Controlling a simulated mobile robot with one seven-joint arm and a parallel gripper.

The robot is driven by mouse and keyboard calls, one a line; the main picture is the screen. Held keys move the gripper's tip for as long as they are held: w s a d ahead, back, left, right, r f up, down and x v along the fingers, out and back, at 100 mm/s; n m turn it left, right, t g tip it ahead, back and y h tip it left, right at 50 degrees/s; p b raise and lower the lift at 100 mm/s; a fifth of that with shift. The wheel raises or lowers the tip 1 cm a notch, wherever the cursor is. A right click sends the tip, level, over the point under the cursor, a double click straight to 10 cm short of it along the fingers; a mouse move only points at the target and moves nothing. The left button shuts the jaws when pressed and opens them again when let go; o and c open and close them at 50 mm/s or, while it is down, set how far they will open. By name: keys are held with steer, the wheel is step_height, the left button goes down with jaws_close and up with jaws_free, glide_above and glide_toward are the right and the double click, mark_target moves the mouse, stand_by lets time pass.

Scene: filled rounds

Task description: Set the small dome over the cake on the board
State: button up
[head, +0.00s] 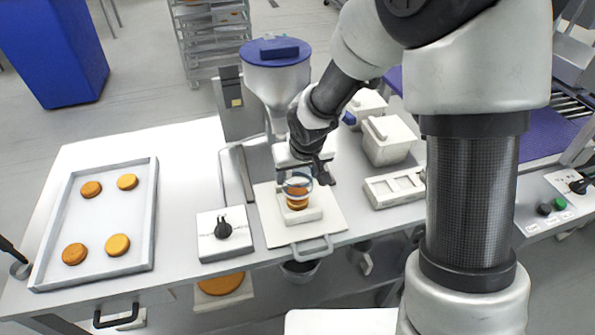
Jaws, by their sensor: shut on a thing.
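The small dome (298,180) is clear with a bluish edge. It is in my gripper (305,172), which is shut on it at the middle of the table. The cake (297,203) is a small round stack in orange and pale layers, directly below and partly behind the dome in this view. It stands on a small white block on the pale board (325,227), which has a handle at its front edge. I cannot tell whether the dome touches the cake or how far it comes down around it.
A tray (152,215) with several orange rounds lies at the left. A white box with a black knob (223,230) stands left of the board. A hopper with a blue lid (278,75) rises behind. Lidded white tubs (388,140) and a slotted holder (397,188) are at the right.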

steer(key=shift+f+b, duration=2.6)
steer(key=shift+f, duration=0.45)
steer(key=shift+f+b, duration=0.25)
steer(key=shift+b, duration=0.15)
steer(key=o, duration=1.5)
steer(key=shift+r+p, duration=2.6)
steer(key=shift+r, duration=0.95)
steer(key=shift+r, duration=0.1)
